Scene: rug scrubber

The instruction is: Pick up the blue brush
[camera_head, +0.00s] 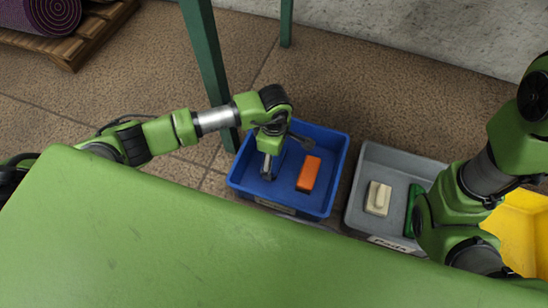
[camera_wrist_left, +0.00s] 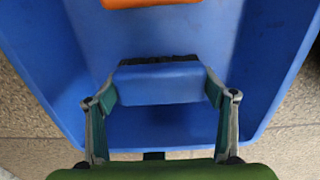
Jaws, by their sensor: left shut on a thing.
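The blue brush (camera_wrist_left: 160,82) lies between the two fingers of my left gripper (camera_wrist_left: 160,88) in the left wrist view, with dark bristles along its far edge. The fingers press on its two ends. In the head view my left gripper (camera_head: 268,172) reaches down into the left part of the blue bin (camera_head: 332,190). There the brush is hard to tell from the blue bin and partly hidden by the gripper. My right arm comes in at the right, but its gripper does not show.
An orange brush (camera_head: 309,173) lies in the blue bin, right of my left gripper. A grey bin (camera_head: 358,208) beside it holds a cream block (camera_head: 378,198) and a green brush (camera_head: 412,208). A yellow bin (camera_head: 525,222) is partly behind my right arm. A green post (camera_head: 205,55) stands behind.

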